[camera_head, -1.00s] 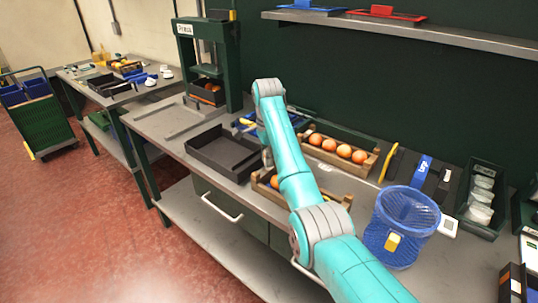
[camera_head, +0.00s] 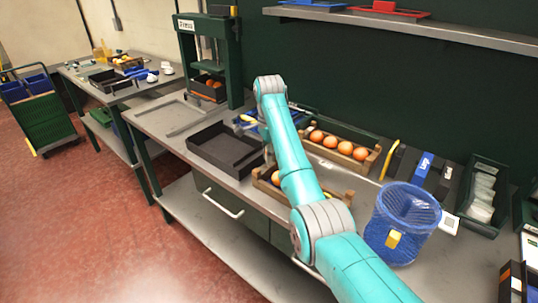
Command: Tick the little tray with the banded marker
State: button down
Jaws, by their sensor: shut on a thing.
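A black open tray (camera_head: 222,150) lies on the bench left of my arm and looks empty. I cannot tell whether it is the little tray. My gripper (camera_head: 268,153) hangs down at this tray's right end. Only a sliver of it shows beside my teal arm, which hides the rest. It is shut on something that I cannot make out. I cannot pick out the banded marker or any tick mark.
A blue mesh basket (camera_head: 400,225) stands at right. A press (camera_head: 187,50) stands behind the tray. A shelf (camera_head: 450,38) overhangs the back.

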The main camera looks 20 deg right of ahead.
jog(key=shift+f, duration=0.5)
dwell(1.2)
jog(key=shift+w+d, duration=0.45)
jog(key=shift+d, duration=0.25)
dwell(0.4)
jog(key=shift+s+a+r, duration=0.15)
jog(key=shift+s+a, duration=0.2)
jog(key=shift+a, duration=0.2)
dwell(0.9)
jog(key=shift+d+r, duration=0.1)
jog(key=shift+w+d+r, duration=0.25)
jog(key=shift+r, duration=0.1)
jog(key=shift+f, duration=0.6)
dwell(2.0)
jog(key=shift+w+d, duration=0.25)
jog(key=shift+d, duration=0.15)
dwell(0.3)
